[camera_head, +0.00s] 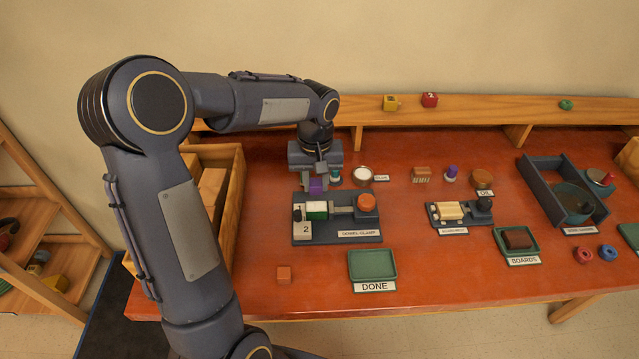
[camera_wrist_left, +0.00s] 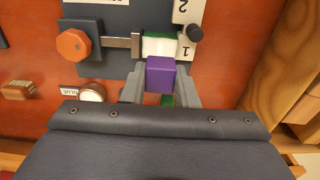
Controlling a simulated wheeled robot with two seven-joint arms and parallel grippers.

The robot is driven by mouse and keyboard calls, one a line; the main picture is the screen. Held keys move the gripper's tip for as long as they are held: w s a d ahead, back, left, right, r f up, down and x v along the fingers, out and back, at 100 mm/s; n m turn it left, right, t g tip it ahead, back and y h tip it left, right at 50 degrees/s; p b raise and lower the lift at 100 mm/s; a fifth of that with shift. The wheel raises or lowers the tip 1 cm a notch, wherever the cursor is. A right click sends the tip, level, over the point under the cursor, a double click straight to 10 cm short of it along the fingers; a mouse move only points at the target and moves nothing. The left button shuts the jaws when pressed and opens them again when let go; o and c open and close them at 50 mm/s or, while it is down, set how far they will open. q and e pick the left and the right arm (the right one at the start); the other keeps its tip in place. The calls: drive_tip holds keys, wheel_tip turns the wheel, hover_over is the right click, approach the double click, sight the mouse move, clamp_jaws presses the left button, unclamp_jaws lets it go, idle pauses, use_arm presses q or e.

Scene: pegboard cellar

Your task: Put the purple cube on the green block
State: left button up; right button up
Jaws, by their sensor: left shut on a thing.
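The purple cube (camera_head: 317,186) is held between the fingers of my left gripper (camera_head: 316,182). In the left wrist view the purple cube (camera_wrist_left: 161,75) sits between both fingertips (camera_wrist_left: 160,82). The green block (camera_head: 317,207), with a pale part, lies in the dowel clamp (camera_head: 337,230), just in front of the cube in the head view. In the left wrist view the green block (camera_wrist_left: 162,44) shows right beyond the cube, partly hidden by it. The cube looks above and behind the block; I cannot tell the exact gap. My right gripper is out of view.
The clamp has an orange knob (camera_head: 367,202) and a tag marked 2 (camera_head: 305,230). A wooden crate (camera_head: 229,210) stands to the left.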

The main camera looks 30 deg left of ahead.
sight(317, 207)
use_arm(q)
drive_tip(key=shift+f+b, duration=1.85)
drive_tip(key=shift+f, duration=0.7)
drive_tip(key=shift+f, duration=0.2)
drive_tip(key=o, duration=1.4)
drive_tip(key=shift+r, duration=0.1)
drive_tip(key=shift+r+p, duration=2.25)
drive_tip(key=shift+r, duration=0.7)
